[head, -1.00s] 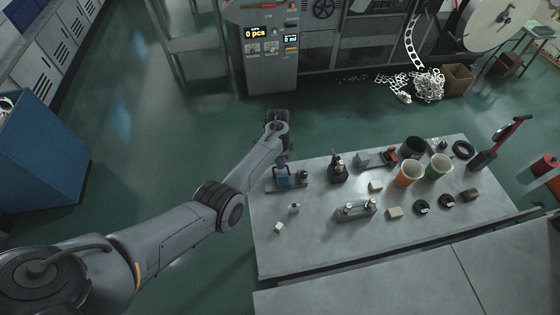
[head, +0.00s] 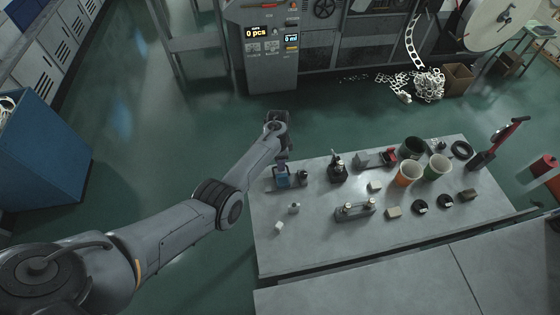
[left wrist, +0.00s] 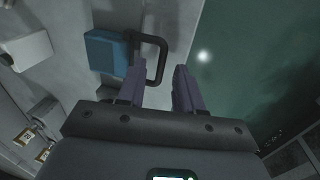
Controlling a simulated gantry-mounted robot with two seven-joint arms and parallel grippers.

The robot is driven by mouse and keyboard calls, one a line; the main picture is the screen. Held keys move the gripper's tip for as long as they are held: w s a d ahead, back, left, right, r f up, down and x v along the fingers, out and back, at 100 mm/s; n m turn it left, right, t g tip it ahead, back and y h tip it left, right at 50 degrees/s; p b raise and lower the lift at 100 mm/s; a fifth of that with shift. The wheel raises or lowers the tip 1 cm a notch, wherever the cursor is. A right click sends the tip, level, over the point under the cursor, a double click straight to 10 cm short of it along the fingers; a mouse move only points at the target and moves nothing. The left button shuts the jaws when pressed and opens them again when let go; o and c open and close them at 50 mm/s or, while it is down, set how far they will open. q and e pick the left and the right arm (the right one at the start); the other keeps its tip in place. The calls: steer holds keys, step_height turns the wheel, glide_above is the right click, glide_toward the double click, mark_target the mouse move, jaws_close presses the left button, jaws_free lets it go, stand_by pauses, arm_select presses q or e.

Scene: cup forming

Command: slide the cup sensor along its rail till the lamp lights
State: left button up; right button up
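A blue block (head: 283,181), which looks like the cup sensor, sits at the far left corner of the table. It also shows in the left wrist view (left wrist: 105,52), with a black loop handle (left wrist: 162,58) on its side. My left gripper (head: 282,167) is over it. In the left wrist view my left gripper (left wrist: 158,78) has its two fingers apart, with the handle's outer bar in front of the gap. I cannot tell whether they touch it. The rail is mostly hidden, and I cannot make out a lit lamp. My right gripper is not in view.
A small dark fixture (head: 302,178) stands just right of the blue block. A black device (head: 337,168), an orange cup (head: 408,173) and a green cup (head: 437,167) stand farther right. The table's (head: 300,250) near left part is mostly clear.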

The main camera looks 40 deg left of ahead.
arm_select(q)
steer(key=shift+a+r, duration=0.1)
steer(key=shift+r, duration=0.45)
arm_select(e)
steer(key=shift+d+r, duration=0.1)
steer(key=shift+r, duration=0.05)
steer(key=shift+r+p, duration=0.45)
steer(key=shift+p, duration=0.2)
arm_select(q)
step_height(320, 180, up, 10)
steer(key=w+a, duration=0.1)
steer(key=shift+a+f, duration=0.15)
steer(key=shift+f, duration=0.1)
